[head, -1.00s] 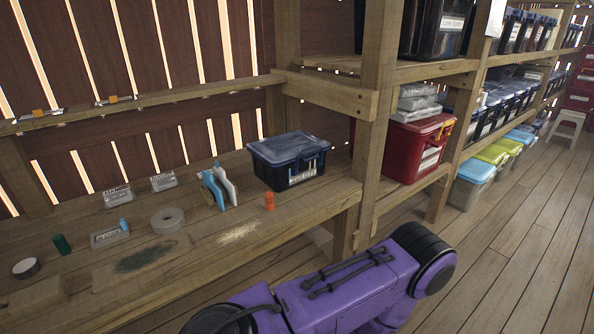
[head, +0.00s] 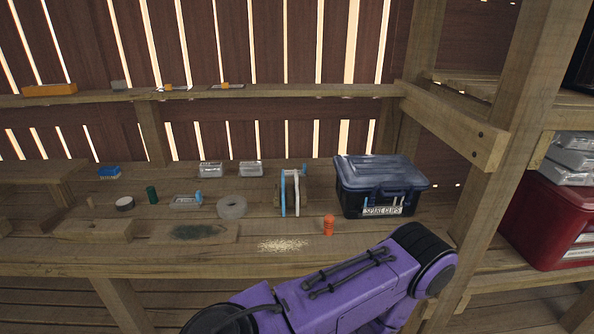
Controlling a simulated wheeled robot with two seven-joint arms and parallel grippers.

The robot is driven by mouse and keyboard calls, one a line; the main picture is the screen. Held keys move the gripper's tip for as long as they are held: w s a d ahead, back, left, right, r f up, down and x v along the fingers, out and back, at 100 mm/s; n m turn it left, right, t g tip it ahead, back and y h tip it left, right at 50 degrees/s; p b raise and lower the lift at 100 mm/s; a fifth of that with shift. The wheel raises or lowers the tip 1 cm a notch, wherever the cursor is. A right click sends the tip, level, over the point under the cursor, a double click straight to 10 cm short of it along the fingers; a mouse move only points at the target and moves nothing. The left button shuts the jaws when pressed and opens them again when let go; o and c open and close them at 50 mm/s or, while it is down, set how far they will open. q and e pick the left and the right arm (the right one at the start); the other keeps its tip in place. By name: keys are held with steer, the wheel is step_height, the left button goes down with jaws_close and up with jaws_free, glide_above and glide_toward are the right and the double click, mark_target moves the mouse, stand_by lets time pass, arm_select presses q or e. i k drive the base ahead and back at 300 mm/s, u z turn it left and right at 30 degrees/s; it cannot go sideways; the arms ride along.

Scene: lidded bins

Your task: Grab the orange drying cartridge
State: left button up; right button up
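The orange drying cartridge (head: 328,226) is a small upright orange cylinder near the front edge of the wooden workbench in the head view. It stands in front of a dark lidded bin (head: 382,187) labelled "SPARE CLIPS", apart from it. A purple arm part of mine shows at the bottom of the view, lower than the cartridge in the picture. Neither gripper shows, and nothing holds the cartridge.
Left of the cartridge lie a patch of pale grains (head: 283,245), a grey tape ring (head: 232,207) and an upright blue-and-white item (head: 290,192). A wooden post (head: 500,150) stands to the right, with a red bin (head: 545,222) beyond it.

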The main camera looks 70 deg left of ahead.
mark_target(328, 230)
steer(key=u, duration=0.95)
steer(key=i, duration=0.8)
steer(key=u, duration=0.85)
